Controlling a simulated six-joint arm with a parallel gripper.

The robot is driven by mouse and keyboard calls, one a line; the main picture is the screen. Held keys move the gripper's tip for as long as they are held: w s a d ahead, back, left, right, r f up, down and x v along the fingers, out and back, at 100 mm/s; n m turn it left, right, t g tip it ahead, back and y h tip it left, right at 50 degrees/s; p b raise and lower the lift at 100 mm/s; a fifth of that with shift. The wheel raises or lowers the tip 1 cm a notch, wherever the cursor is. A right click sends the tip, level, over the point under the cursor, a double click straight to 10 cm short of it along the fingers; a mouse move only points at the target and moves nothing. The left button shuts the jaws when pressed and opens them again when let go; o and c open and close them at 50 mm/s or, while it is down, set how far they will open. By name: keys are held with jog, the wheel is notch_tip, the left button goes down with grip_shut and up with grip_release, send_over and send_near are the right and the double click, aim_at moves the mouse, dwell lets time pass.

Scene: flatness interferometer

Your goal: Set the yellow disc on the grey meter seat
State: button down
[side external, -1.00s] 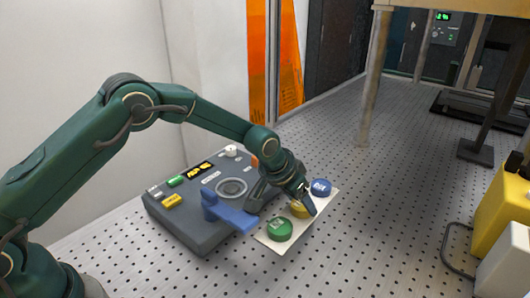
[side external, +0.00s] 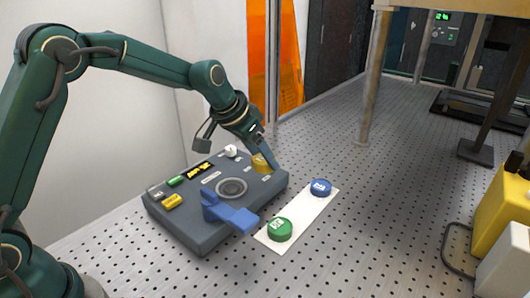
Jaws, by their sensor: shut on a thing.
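My gripper (side external: 264,160) is shut on the yellow disc (side external: 261,163), which looks tilted and is partly covered by a finger. The disc is held up above the meter, appearing up and to the right of the seat in the picture; its exact height is hard to tell. The grey meter seat (side external: 231,188) is a round ringed recess on top of the dark grey meter box (side external: 188,221). The seat is empty and in clear view.
A blue lever-like part (side external: 231,215) stands at the meter's front edge, close to the seat. A white card (side external: 302,215) on the perforated table holds a green disc (side external: 280,229) and a blue disc (side external: 321,187).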

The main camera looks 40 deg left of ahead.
jog(key=shift+s+a+r, duration=0.1)
jog(key=shift+a+r, duration=0.2)
jog(key=shift+a, duration=0.2)
jog(key=shift+s+a+r, duration=0.1)
jog(key=shift+a+r, duration=0.2)
jog(key=shift+a, duration=0.2)
jog(key=shift+s+a+f, duration=0.1)
jog(key=shift+s+a, duration=0.05)
jog(key=shift+s, duration=0.3)
jog(key=s+a+r+n+y, duration=0.2)
jog(key=s+a+r+n, duration=0.25)
jog(key=s+a, duration=0.65)
jog(key=shift+m, duration=0.35)
jog(key=w+d+f, duration=0.4)
jog(key=d, duration=0.1)
jog(key=w+d+f, duration=0.2)
jog(key=d, duration=0.1)
jog(key=shift+w+d+f, duration=0.2)
jog(key=shift+w+f, duration=0.15)
jog(key=shift+f, duration=1.95)
jog(key=shift+f, duration=0.1)
